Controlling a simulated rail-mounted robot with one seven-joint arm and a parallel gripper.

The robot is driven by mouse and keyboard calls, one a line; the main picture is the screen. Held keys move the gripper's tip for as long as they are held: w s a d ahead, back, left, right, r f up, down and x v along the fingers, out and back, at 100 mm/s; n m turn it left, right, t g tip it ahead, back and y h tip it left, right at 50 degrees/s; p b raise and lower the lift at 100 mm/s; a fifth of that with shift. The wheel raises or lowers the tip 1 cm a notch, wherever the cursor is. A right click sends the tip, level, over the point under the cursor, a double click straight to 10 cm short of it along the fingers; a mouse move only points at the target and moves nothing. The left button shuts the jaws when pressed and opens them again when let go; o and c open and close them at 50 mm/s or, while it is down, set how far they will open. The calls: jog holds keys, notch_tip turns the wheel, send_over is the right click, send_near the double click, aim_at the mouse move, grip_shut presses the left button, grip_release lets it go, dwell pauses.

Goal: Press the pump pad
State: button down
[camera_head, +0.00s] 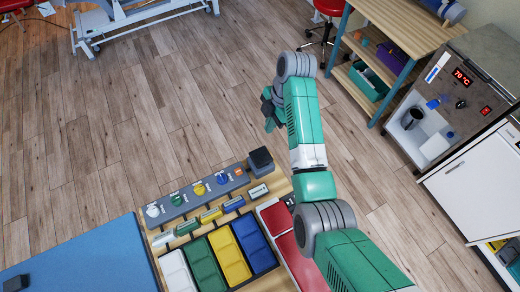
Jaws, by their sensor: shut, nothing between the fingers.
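My gripper (269,105) is the small dark piece at the end of my green and grey arm, held over the wood floor beyond the wooden table (159,233). It is shut and empty, well apart from the things on the table. I cannot make out a thing that is surely the pump pad. A red unit (277,220) with a dark part stands at the table's right, partly hidden by my arm. A dark grey block (260,160) sits at the table's far corner, and another dark block (16,284) lies on the blue mat (75,261).
A grey strip with coloured knobs (198,190) runs along the table's far side. White, green, yellow and blue trays (230,258) stand before it. A wooden shelf (405,30) and a heater cabinet showing 70 °C (452,100) stand right. Open floor lies beyond the table.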

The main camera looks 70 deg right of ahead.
aim_at(260, 158)
jog(key=shift+s+f, duration=0.15)
jog(key=shift+s, duration=0.05)
jog(key=x, duration=0.8)
jog(key=b+x, duration=0.1)
jog(key=x, duration=0.4)
jog(key=shift+s+d+f, duration=0.1)
jog(key=shift+s+d, duration=0.15)
jog(key=shift+s, duration=0.1)
jog(key=shift+f, duration=0.5)
